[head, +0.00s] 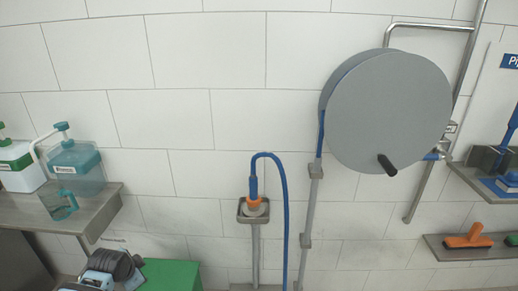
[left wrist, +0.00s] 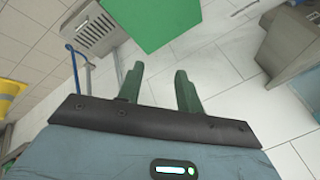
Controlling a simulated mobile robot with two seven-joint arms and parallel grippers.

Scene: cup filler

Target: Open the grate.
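A grey metal piece with slots, which looks like the grate (left wrist: 97,27), lies low at the upper left in the left wrist view. I cannot tell whether it is open or shut. My left gripper (left wrist: 158,70) is open and empty, with its two green fingers apart. The fingers touch nothing that I can see, and the slotted piece is beyond them to the upper left. In the head view part of my left arm shows at the bottom left, but its fingers cannot be made out. My right gripper is in neither view.
A green box (head: 171,275) stands near my left arm; it also shows in the left wrist view (left wrist: 150,22). A blue hose (head: 285,215) hangs beside a metal stand below a large grey reel (head: 390,112). Shelves (head: 75,212) project at both sides. Pale floor tiles (left wrist: 235,85) look clear.

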